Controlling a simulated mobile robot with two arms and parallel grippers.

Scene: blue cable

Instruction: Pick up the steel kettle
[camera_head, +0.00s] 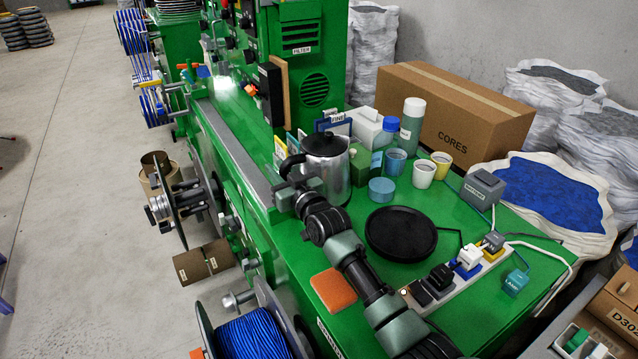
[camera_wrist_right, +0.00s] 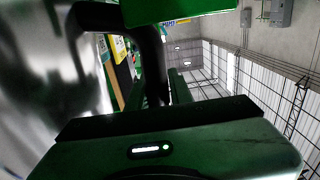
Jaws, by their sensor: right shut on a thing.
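The steel kettle (camera_head: 336,178) is upright over the green machine top, with a black lid and a black handle (camera_head: 290,166) on its left side. My right arm comes in from the bottom right, and my right gripper (camera_head: 288,188) is shut on the handle. In the right wrist view the shiny kettle body (camera_wrist_right: 35,90) fills the left, and the black handle (camera_wrist_right: 155,70) runs down to the gripper. The fingertips are mostly hidden there. I cannot tell whether the kettle's bottom touches the surface. My left gripper is not in view.
A black round tray (camera_head: 400,232) lies right of the kettle. Cups (camera_head: 424,173), a blue tin (camera_head: 382,190) and a green box (camera_head: 359,164) stand close behind. A power strip (camera_head: 450,285) and an orange sponge (camera_head: 334,289) are nearer. A cardboard box (camera_head: 455,125) is at the back.

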